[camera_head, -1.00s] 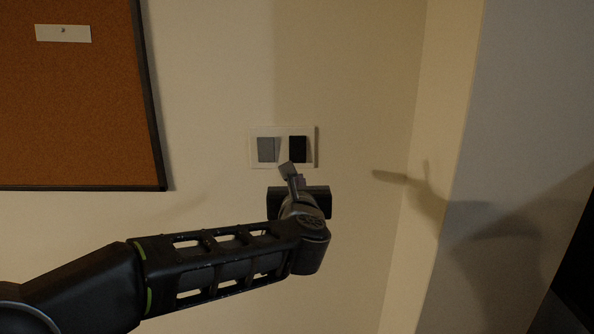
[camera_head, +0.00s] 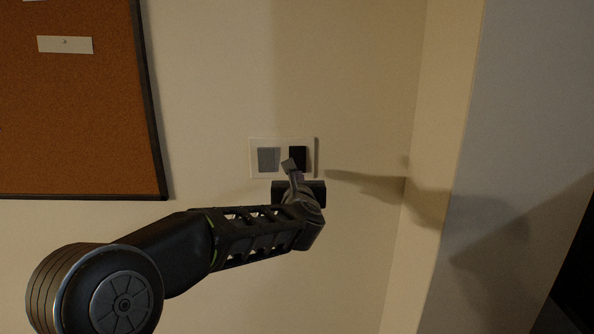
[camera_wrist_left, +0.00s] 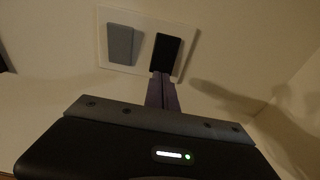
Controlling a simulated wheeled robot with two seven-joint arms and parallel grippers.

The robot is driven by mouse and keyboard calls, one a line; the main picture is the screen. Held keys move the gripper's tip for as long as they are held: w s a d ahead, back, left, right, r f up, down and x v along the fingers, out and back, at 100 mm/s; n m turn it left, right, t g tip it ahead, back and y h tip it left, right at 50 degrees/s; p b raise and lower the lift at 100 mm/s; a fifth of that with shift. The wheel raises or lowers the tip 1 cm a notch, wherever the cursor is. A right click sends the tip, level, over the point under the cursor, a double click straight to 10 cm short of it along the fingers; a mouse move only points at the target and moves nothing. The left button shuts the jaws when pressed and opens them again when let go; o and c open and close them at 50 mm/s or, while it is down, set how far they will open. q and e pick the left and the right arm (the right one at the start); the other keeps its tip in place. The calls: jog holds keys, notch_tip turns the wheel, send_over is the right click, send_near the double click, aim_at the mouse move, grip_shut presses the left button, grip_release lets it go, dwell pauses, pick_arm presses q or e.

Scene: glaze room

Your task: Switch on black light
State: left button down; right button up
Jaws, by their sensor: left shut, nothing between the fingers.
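A white wall plate (camera_head: 256,146) holds two rocker switches side by side. The left one is a grey switch (camera_head: 268,159); the right one is a black switch (camera_head: 299,153). Both also show in the left wrist view, the grey switch (camera_wrist_left: 120,44) and the black switch (camera_wrist_left: 166,52). My left gripper (camera_head: 289,165) is shut and empty, its fingertips at the lower part of the black switch. In the left wrist view the shut fingers (camera_wrist_left: 162,78) overlap the black switch's bottom edge; I cannot tell whether they touch it. My right gripper is not in view.
A cork board (camera_head: 75,115) with a dark frame and a pinned paper strip (camera_head: 65,45) hangs at the left. A wall corner (camera_head: 440,150) runs down at the right. A dark object (camera_head: 578,270) stands at the right edge. The wall around the plate is clear.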

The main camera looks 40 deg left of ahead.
aim_at(297, 160)
pick_arm(q)
jog(key=p+x, duration=0.1)
jog(key=x, duration=0.3)
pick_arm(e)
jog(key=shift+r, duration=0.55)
